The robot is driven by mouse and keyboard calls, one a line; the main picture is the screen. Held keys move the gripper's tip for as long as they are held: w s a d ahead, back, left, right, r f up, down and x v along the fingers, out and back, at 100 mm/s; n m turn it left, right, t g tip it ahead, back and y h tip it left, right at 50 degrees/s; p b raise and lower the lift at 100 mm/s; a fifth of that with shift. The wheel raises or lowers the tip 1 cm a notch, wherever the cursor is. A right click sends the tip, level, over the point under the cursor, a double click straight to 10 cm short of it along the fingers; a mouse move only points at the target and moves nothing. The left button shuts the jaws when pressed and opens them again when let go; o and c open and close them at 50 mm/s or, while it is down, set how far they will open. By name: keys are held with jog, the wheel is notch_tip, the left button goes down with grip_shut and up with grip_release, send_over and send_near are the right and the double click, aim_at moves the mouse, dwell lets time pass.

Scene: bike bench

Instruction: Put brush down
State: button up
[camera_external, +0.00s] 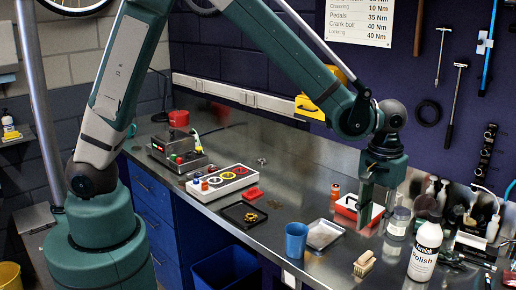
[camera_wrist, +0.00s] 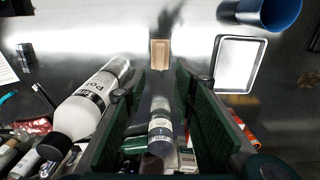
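The brush (camera_external: 364,263), a small wooden block with pale bristles, lies on the metal bench near its front edge. In the wrist view the brush (camera_wrist: 160,54) shows as a tan block beyond the fingertips, apart from them. My gripper (camera_external: 371,212) hangs above the bench, behind the brush in the outside view. In the wrist view the two green fingers of my gripper (camera_wrist: 162,86) stand wide apart with nothing held between them.
A white Polish bottle (camera_external: 426,248) stands right of the brush. A blue cup (camera_external: 296,240) and a shallow metal tray (camera_external: 323,234) are to its left. A red tray (camera_external: 349,206) and several bottles stand behind. Bare metal surrounds the brush in the wrist view.

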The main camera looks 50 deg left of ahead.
jog(key=shift+r, duration=1.1)
jog(key=a+r+t, duration=0.1)
jog(key=a+r, duration=0.4)
jog(key=a, duration=0.4)
jog(key=a+r+t+h, duration=0.1)
jog(key=a+r, duration=0.4)
jog(key=a, duration=0.3)
jog(key=a+r+t, duration=0.1)
jog(key=a+r, duration=0.4)
jog(key=a, duration=0.4)
jog(key=s+a+r+t, duration=0.1)
jog(key=s+a, duration=0.3)
jog(key=a, duration=0.4)
jog(key=s+a+t, duration=0.1)
jog(key=s+a, duration=0.4)
jog(key=a, duration=0.3)
jog(key=s+a+r+t+y, duration=0.1)
jog(key=s+a+t, duration=0.1)
jog(key=s+a, duration=0.3)
jog(key=a, duration=0.3)
jog(key=shift+s+r, duration=0.25)
jog(key=shift+r, duration=0.05)
